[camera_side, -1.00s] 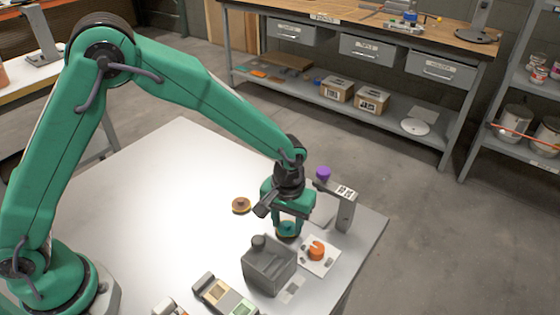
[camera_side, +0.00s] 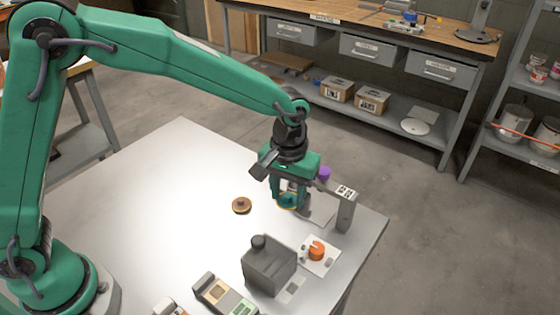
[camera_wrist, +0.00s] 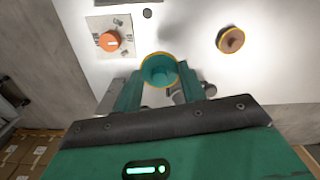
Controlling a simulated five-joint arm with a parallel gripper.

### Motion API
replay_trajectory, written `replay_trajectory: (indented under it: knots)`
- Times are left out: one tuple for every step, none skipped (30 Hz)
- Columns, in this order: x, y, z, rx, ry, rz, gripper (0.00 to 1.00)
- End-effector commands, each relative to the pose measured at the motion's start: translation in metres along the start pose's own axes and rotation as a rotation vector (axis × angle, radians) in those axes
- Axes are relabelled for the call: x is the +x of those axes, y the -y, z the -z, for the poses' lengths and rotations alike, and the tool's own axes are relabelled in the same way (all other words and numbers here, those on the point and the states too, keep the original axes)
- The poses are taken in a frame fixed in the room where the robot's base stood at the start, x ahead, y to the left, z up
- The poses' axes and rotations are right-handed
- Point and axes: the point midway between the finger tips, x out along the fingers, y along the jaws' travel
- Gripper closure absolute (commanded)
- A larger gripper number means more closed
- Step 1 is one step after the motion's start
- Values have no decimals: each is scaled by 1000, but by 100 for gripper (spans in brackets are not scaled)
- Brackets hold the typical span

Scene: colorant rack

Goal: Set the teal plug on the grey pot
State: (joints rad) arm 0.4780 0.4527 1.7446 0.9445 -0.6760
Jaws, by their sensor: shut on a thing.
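The teal plug (camera_wrist: 158,70), round with a yellow-orange rim, is between the fingers of my gripper (camera_wrist: 160,85), which is shut on it. In the side view my gripper (camera_side: 290,202) holds the plug above the table, just left of the grey stand. A small grey rounded shape (camera_wrist: 179,95) shows beside the right finger in the wrist view. It is mostly hidden, and I cannot tell whether it is the grey pot.
A grey stand (camera_side: 345,212) with a label and a purple thing (camera_side: 324,173) are close by the gripper. A dark grey canister (camera_side: 268,268) and an orange knob on a white plate (camera_side: 317,250) are in front. A brown disc (camera_side: 241,205) lies left. The table's left part is clear.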

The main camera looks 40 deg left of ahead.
Motion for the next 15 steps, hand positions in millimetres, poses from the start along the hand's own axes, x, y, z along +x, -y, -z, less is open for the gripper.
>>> replay_trajectory:
  knots:
    - [0,0,0,0,0,0,80]
    - [0,0,0,0,0,0,80]
    - [0,0,0,0,0,0,80]
    - [0,0,0,0,0,0,80]
    - [0,0,0,0,0,0,80]
    - [0,0,0,0,0,0,80]
    - [0,0,0,0,0,0,80]
    - [0,0,0,0,0,0,80]
    - [0,0,0,0,0,0,80]
    - [0,0,0,0,0,0,80]
    - [0,0,0,0,0,0,80]
    - [0,0,0,0,0,0,80]
    - [0,0,0,0,0,0,80]
    - [-1,0,0,0,0,0,80]
    - [-3,0,0,0,-1,0,80]
